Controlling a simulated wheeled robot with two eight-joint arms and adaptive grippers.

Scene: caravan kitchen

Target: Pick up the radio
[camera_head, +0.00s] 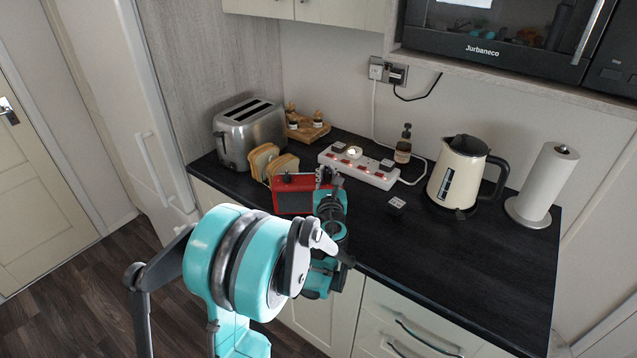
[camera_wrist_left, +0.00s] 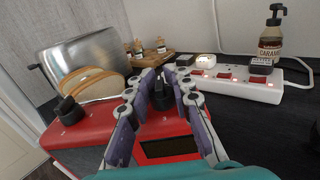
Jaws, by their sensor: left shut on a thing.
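The red radio (camera_head: 289,198) is at the counter's front edge, in front of the bread slices, in the head view. It has a dark front panel and black knobs on top. In the left wrist view the radio (camera_wrist_left: 85,130) fills the lower left, and one black knob sits between my fingers. My left gripper (camera_head: 324,178) is at the right end of the radio's top. In the wrist view its fingers (camera_wrist_left: 158,88) are shut around that knob. My arm hides what is below; I cannot tell if the radio touches the counter. My right gripper is out of view.
A steel toaster (camera_head: 250,132) and bread slices (camera_head: 264,160) stand behind the radio. The front right of the counter (camera_head: 470,270) is clear.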

